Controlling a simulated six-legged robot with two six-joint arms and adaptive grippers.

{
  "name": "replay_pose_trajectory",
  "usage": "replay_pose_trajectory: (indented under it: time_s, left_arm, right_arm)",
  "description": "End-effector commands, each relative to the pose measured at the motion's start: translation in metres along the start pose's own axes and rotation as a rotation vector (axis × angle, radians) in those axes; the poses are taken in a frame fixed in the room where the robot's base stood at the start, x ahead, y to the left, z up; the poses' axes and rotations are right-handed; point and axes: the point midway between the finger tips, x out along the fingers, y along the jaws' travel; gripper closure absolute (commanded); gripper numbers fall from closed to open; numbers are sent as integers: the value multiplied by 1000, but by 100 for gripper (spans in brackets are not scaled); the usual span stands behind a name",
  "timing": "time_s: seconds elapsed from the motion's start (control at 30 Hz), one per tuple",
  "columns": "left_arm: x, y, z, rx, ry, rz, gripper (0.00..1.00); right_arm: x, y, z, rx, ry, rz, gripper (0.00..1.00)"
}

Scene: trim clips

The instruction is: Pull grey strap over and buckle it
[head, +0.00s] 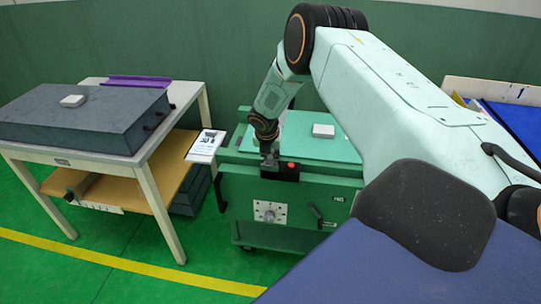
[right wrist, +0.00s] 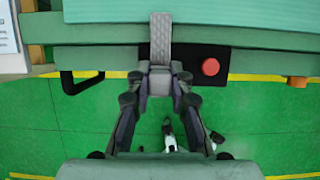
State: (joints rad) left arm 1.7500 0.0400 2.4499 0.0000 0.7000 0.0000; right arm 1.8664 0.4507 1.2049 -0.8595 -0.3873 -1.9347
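A grey textured strap (right wrist: 160,40) runs over the edge of the green bench top (right wrist: 100,12) in the right wrist view. Its near end is between the fingertips of my right gripper (right wrist: 160,80), which look closed on its sides. In the head view my right gripper (head: 267,146) points down at the front edge of the green cart (head: 235,190), and it hides most of the strap. A black block with a red button (right wrist: 210,66) sits just right of the strap, and it also shows in the head view (head: 290,164). I cannot make out a buckle. My left gripper is not in view.
A small white box (head: 323,131) lies on the cart top. A table (head: 60,153) with a dark grey case (head: 85,118) and a purple tray (head: 138,82) stands left. Green floor is clear in front.

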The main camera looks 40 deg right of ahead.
Motion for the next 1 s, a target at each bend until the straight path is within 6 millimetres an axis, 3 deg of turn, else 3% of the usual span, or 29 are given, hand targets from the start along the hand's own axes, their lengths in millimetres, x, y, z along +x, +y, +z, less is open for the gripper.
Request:
replay_pose_trajectory:
  time_s: [0.03, 0.3, 0.63, 0.77, 1.0]
  left_arm:
    - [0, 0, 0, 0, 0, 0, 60]
    - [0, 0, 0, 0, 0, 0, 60]
    - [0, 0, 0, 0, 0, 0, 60]
    - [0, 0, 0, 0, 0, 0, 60]
    - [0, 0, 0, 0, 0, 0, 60]
  right_arm:
    - [3, -2, -10, -3, 17, -10, 78]
    - [1, -2, -8, -2, 11, -6, 57]
    - [-2, -1, -7, -2, 8, -4, 57]
    - [-15, 0, -6, -1, 8, -2, 57]
    - [-55, 0, -5, 0, 9, 0, 57]
